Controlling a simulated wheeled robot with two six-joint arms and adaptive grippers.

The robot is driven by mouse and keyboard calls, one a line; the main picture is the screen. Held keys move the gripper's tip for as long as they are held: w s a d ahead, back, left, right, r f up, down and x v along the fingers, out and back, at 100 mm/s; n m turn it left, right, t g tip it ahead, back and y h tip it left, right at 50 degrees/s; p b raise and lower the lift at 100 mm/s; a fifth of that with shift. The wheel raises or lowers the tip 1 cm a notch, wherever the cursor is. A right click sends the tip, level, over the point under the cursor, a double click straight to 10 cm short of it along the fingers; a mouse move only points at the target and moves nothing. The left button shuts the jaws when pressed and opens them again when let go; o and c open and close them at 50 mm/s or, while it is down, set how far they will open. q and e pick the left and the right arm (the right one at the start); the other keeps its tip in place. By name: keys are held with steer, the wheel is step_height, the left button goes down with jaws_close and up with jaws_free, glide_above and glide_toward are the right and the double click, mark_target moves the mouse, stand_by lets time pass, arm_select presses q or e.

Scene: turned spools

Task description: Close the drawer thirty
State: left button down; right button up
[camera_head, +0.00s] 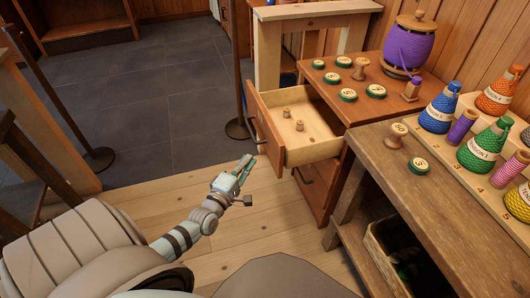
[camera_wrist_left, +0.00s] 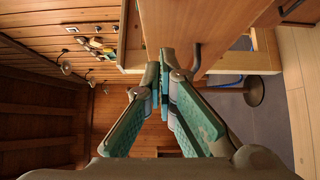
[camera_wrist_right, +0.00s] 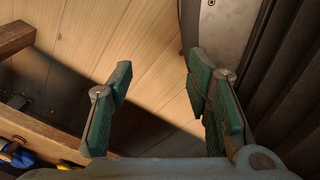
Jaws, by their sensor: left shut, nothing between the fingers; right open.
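The drawer (camera_head: 305,130) is pulled out of a small wooden cabinet and stands open, with two small spools (camera_head: 292,119) inside. Its wooden front faces my left gripper (camera_head: 244,166), which is shut and empty just in front of it and a little low. In the left wrist view, the shut fingers (camera_wrist_left: 163,92) are close to the drawer front (camera_wrist_left: 185,30) and its dark handle (camera_wrist_left: 196,55). I cannot tell whether they touch it. My right gripper (camera_wrist_right: 158,85) is open and empty over the floor and is out of the head view. I cannot read a number on the drawer.
The cabinet top (camera_head: 336,86) carries round green-rimmed discs, a spool and a large purple spool (camera_head: 409,48). A workbench (camera_head: 375,148) with several thread cones stands at the right, a basket (camera_head: 385,250) beneath. A barrier post (camera_head: 238,128) stands left of the drawer. The floor in front is clear.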

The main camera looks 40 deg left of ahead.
mark_target(273, 140)
arm_select(q)
steer(key=w, duration=0.2)
steer(key=w+d+b, duration=0.1)
steer(key=w, duration=0.4)
steer(key=shift+w+d, duration=0.3)
steer(key=shift+f, duration=0.1)
arm_select(e)
steer(key=shift+w+d+f, duration=0.25)
steer(key=shift+d+f, duration=0.4)
steer(key=shift+f, duration=0.25)
steer(key=shift+a, duration=0.2)
